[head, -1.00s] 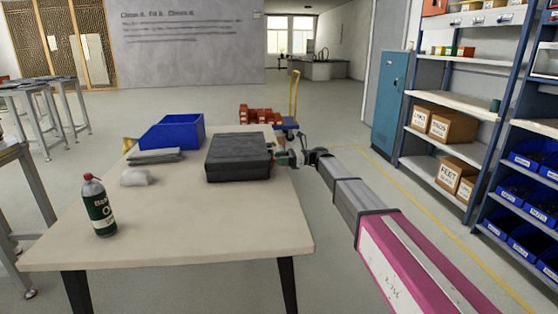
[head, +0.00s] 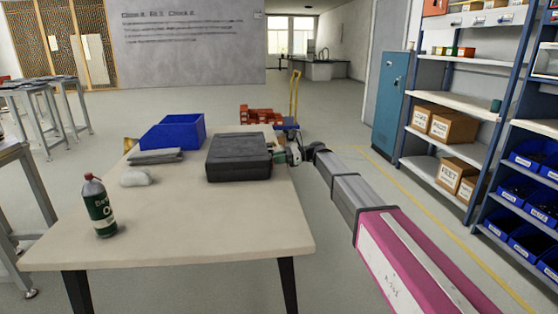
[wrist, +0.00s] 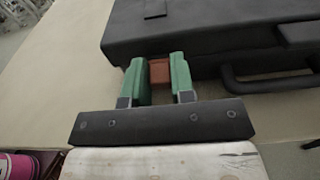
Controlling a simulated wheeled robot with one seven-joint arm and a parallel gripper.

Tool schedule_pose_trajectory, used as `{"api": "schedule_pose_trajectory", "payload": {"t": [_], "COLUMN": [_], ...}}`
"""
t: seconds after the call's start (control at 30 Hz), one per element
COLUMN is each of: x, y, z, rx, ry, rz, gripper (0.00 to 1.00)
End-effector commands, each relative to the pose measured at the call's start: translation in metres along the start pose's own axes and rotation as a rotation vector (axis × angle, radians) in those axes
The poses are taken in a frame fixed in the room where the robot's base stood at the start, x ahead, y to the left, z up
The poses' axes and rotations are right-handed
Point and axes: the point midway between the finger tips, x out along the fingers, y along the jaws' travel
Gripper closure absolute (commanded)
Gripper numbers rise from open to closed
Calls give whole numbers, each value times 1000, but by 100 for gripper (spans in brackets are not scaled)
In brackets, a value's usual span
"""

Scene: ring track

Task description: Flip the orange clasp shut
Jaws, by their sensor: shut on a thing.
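The orange clasp (wrist: 159,71) shows in the wrist view on the near side of the black case (wrist: 210,27), between my two green fingers. My gripper (wrist: 158,75) is at the case's side, shut on the clasp. Whether the clasp lies flat against the case cannot be told. In the head view the closed black case (head: 238,158) lies on the table (head: 200,215), and my gripper (head: 281,157) is at its right side. The clasp is not visible there.
A blue bin (head: 172,133), grey folded cloth (head: 155,156) and white rag (head: 136,178) lie left of the case. A green bottle (head: 99,207) stands at the table's front left. The case's handle (wrist: 268,82) is right of my fingers.

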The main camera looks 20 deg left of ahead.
Motion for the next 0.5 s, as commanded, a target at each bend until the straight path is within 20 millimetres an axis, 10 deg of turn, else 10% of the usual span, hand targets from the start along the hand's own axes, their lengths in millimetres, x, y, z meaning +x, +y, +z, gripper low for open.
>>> {"api": "schedule_pose_trajectory", "payload": {"t": [0.3, 0.33, 0.4, 0.5], "x": [0, 0, 0, 0], "y": [0, 0, 0, 0], "z": [0, 0, 0, 0], "rx": [0, 0, 0, 0], "ry": [13, 13, 13, 13], "rz": [-1, -1, -1, -1], "gripper": [100, 70, 51, 51]}}
